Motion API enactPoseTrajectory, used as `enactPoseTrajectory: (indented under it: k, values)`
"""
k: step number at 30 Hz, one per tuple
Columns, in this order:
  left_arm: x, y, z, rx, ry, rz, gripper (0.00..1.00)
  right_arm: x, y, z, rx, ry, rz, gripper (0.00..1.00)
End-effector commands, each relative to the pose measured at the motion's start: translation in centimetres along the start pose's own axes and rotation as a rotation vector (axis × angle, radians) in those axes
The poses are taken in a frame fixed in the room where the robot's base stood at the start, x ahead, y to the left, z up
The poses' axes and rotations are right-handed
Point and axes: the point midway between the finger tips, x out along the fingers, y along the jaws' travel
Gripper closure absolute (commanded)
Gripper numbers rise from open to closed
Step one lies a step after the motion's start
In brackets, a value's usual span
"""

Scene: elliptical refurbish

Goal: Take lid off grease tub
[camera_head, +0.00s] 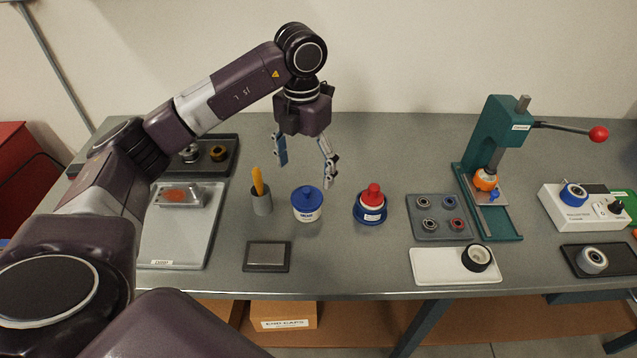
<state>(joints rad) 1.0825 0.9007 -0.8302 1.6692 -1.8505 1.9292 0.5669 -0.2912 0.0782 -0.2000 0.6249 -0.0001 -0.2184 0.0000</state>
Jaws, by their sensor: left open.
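The grease tub (307,212) is a white tub with a label, standing upright on the grey workbench. Its blue lid (307,195), with a raised knob, sits on top of it. My left gripper (304,176) is open and empty, fingers pointing down, with its fingertips above and just behind the tub in the picture. I cannot tell the exact height gap to the lid. The fingers do not appear to touch the lid. My right gripper is not in view.
A grey cup with an orange-handled tool (262,203) stands left of the tub. A small dark tray (267,257) lies in front. A green press (490,165) and bearing tray (440,232) stand further right.

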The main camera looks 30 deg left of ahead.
Motion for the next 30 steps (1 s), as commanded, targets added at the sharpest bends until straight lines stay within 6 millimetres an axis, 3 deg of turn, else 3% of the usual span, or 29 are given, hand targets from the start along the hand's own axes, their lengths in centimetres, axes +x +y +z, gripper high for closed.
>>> enactPoseTrajectory:
  k: [5, 14, 18, 26, 30]
  values:
    - [1.8, 0.0, -0.1, 0.000, 0.005, 0.000, 0.21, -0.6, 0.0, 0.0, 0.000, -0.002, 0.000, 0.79]
    - [5.7, 0.2, 0.0, 0.000, 0.007, 0.001, 0.21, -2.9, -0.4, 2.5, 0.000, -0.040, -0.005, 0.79]
    - [7.3, 0.1, 0.1, 0.000, 0.003, 0.000, 0.21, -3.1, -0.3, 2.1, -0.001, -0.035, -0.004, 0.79]
    - [7.7, 0.2, 0.2, 0.000, 0.000, 0.001, 0.21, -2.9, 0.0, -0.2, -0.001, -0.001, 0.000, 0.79]
    - [7.7, 0.2, 0.2, 0.000, 0.001, 0.001, 0.37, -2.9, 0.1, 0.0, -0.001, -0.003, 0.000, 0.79]
